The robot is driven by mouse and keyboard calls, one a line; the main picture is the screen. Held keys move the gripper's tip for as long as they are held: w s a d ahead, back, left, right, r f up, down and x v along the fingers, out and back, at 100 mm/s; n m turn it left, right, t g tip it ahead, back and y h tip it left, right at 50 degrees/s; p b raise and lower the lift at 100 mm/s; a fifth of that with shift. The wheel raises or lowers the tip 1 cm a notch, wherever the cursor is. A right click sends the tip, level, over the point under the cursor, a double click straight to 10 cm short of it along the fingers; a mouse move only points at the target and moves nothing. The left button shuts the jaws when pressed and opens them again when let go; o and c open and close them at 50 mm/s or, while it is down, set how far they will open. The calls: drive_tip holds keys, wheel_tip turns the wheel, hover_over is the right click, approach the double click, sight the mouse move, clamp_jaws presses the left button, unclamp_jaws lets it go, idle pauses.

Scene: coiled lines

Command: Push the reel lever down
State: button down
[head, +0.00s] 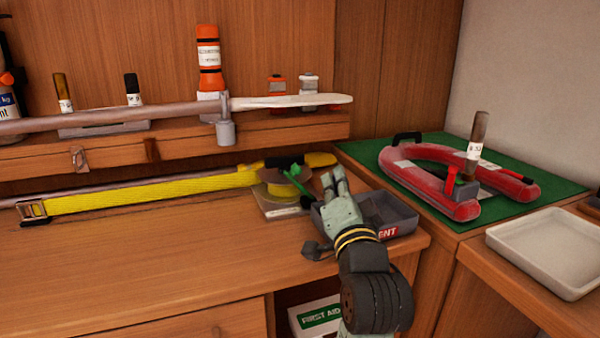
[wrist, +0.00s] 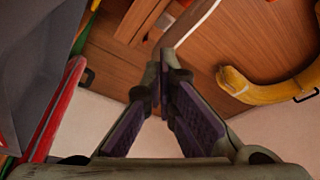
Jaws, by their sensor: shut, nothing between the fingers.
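The reel (head: 280,188) sits on a pale base plate at the back of the wooden bench, with a yellow strap running from it to the left. A bright green lever (head: 295,180) slants over the reel; I take it to be the reel lever. My gripper (head: 333,177) is just right of the lever, over the grey tray, with its fingers pointing up and back. I see no clear contact with the lever. In the wrist view the fingertips (wrist: 160,72) come together with nothing between them. The lever is not clearly visible in the wrist view.
The grey tray (head: 393,218) lies below and right of my gripper. A red horseshoe float (head: 442,197) rests on a green mat at right. A long pole (head: 130,112) and shelf run above the strap. The bench front left (head: 150,265) is clear.

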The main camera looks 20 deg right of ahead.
sight(298, 167)
drive_tip(key=shift+d+f, duration=0.1)
drive_tip(key=shift+d, duration=0.05)
drive_tip(key=w+a+p, duration=0.1)
drive_tip(key=w+p, duration=0.1)
drive_tip(key=w, duration=0.7)
drive_tip(key=shift+w+f, duration=0.15)
drive_tip(key=shift+f, duration=0.1)
drive_tip(key=shift+a, duration=0.1)
drive_tip(key=a+n, duration=0.1)
drive_tip(key=a+n+b, duration=0.1)
drive_tip(key=a+n+y, duration=0.1)
drive_tip(key=shift+f+n+t, duration=0.3)
drive_tip(key=shift+f+t, duration=0.05)
drive_tip(key=shift+t, duration=0.05)
idle(0.4)
